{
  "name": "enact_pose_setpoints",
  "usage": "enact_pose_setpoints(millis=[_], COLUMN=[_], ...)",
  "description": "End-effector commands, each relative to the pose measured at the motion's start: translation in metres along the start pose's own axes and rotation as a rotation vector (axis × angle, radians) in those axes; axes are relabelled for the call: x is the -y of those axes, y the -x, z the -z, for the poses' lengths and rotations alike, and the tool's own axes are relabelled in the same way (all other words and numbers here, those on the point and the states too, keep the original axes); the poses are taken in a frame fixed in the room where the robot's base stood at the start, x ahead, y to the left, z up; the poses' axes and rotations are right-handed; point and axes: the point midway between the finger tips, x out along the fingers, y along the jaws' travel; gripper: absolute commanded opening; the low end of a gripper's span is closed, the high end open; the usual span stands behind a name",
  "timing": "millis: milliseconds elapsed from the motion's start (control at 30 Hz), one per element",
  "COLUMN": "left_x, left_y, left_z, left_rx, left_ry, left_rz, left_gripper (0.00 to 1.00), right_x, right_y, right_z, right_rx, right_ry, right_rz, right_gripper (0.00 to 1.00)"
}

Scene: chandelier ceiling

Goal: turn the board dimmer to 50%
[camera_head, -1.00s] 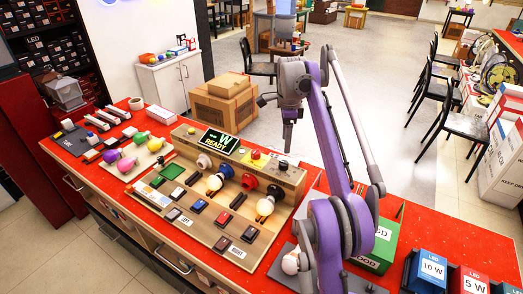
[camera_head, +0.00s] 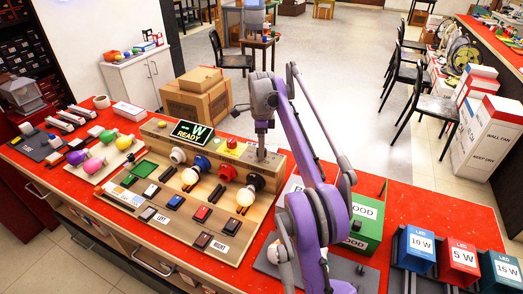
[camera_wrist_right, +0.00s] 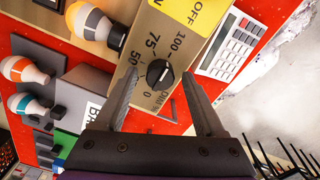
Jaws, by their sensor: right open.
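The board (camera_head: 153,129) stands on the red bench with bulbs, switches and a display reading "-W READY". The dimmer is a black knob (camera_wrist_right: 159,73) on the board's wooden panel, with 0, 50, 75 and 100 printed around it. Its exact setting is too small to read surely. My right gripper (camera_head: 262,153) points down at the panel's right end and hides the knob in the head view. In the right wrist view its open fingers (camera_wrist_right: 158,80) stand on either side of the knob, apart from it. My left gripper is out of view.
A yellow OFF label (camera_wrist_right: 197,12) and a white keypad (camera_wrist_right: 229,47) are near the knob. Two lit bulbs (camera_head: 189,176) sit on the board's front. A green box (camera_head: 365,228) and LED boxes (camera_head: 418,250) stand to the right. Cardboard boxes (camera_head: 196,105) stand behind the bench.

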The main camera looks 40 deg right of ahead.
Motion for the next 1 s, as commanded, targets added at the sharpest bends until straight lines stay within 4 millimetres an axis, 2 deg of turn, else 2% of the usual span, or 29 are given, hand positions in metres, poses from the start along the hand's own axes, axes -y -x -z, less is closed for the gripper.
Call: enact_pose_setpoints(millis=[333,700,733,1000], left_x=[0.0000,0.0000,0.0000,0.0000], left_y=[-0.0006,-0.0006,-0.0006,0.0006], left_z=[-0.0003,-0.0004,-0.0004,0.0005], left_rx=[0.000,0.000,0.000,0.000], left_ry=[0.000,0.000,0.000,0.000], left_rz=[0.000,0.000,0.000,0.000], left_gripper=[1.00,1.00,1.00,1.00], right_x=[-0.0002,-0.0003,-0.0003,-0.0003], right_y=[-0.0034,-0.0033,-0.0033,-0.0030], right_z=[0.0000,0.0001,0.0001,0.0001], right_rx=[0.000,0.000,0.000,0.000], right_ry=[0.000,0.000,0.000,0.013], right_rz=[0.000,-0.001,-0.001,-0.001], right_gripper=[0.70,0.03,0.00,0.00])
